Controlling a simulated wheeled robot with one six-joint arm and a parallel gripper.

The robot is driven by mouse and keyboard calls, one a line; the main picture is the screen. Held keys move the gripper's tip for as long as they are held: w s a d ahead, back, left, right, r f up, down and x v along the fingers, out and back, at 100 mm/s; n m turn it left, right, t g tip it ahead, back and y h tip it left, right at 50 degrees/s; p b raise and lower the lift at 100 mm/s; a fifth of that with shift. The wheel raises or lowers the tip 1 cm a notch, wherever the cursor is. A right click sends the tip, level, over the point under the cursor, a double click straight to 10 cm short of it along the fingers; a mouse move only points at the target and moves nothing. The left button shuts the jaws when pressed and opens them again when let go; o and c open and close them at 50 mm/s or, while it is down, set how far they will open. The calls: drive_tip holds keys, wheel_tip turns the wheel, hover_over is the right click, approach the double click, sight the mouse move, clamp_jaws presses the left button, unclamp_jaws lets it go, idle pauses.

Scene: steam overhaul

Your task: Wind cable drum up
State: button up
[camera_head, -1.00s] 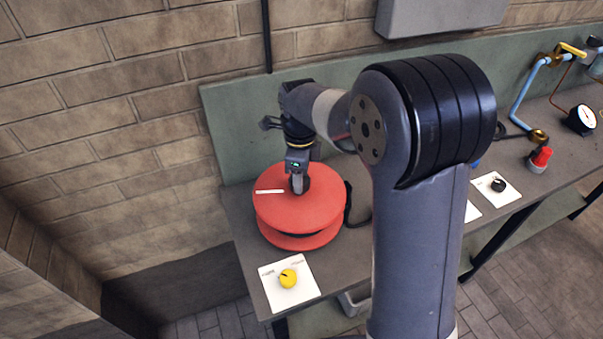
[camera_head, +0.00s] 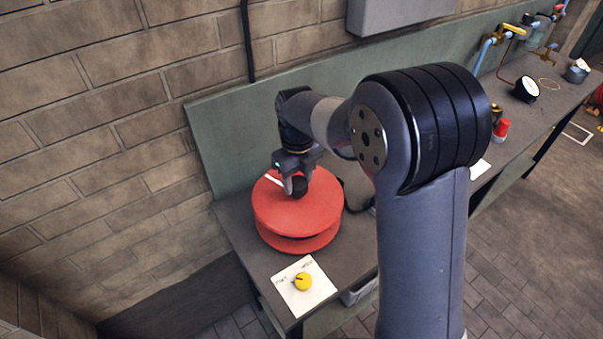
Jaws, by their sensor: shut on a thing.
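The cable drum (camera_head: 318,205) is a red spool lying flat on the bench, with a white mark (camera_head: 273,179) on its upper face. A black hub or knob (camera_head: 300,187) stands at the middle of its top. My gripper (camera_head: 294,188) reaches down from above and is shut on this black hub. The fingers partly hide the hub. The inner core of the drum, between its two red discs, is mostly hidden.
A yellow knob (camera_head: 303,281) on a white labelled plate (camera_head: 318,297) sits in front of the drum at the bench's near end. The grey bench (camera_head: 235,217) has a green back panel (camera_head: 205,140). A gauge (camera_head: 525,89), red knob (camera_head: 502,128) and pipes stand right.

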drive_tip(key=shift+r+m+p, duration=0.2)
drive_tip(key=shift+m+p, duration=0.6)
drive_tip(key=shift+p, duration=0.3)
drive_tip(key=shift+f+m+p, duration=0.1)
drive_tip(key=shift+m+p, duration=0.2)
drive_tip(key=shift+f, duration=0.1)
drive_tip(key=o, duration=1.4)
wheel_tip(320, 180, up, 11)
drive_tip(key=shift+f+b, duration=0.1)
drive_tip(key=shift+b, duration=0.8)
